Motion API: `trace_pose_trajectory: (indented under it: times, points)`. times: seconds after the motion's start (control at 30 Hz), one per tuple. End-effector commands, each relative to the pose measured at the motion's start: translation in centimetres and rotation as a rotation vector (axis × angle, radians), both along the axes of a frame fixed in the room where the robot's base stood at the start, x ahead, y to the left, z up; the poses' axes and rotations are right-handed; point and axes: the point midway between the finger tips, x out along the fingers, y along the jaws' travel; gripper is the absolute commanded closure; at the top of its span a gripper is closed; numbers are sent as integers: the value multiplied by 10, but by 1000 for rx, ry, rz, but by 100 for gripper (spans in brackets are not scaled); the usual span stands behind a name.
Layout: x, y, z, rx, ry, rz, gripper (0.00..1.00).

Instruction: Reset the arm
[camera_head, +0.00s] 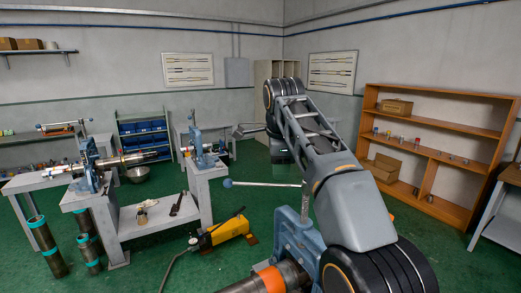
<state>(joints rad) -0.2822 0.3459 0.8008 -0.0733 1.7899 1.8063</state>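My arm reaches from the bottom right up to the middle of the camera_head view. My gripper (242,130) seems to be the small dark end pointing left beside the far joint. It is small and partly behind the arm, so its fingers cannot be made out. I see nothing held in it. A blue pipe vise (297,238) with a long bar handle stands close in front, left of my arm, beside a pipe (272,279) with an orange band. A second blue vise (92,168) stands on the left bench, and a third vise (203,148) on a bench farther back.
A yellow tool (222,232) lies on the green floor left of the near vise. Upright pipes (47,247) stand at the lower left. A wooden shelf (437,150) with boxes is along the right wall. The floor between the shelf and my arm is clear.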

Motion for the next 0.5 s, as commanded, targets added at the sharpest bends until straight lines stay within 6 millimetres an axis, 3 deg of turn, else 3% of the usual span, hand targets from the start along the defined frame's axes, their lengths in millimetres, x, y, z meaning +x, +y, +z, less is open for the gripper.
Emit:
trace_pose_trajectory:
  times: [0.23, 0.5]
  points:
    - [13, 7, -12, -40, -34, 225, 60]
    - [21, 7, -60, -123, -28, 612, 60]
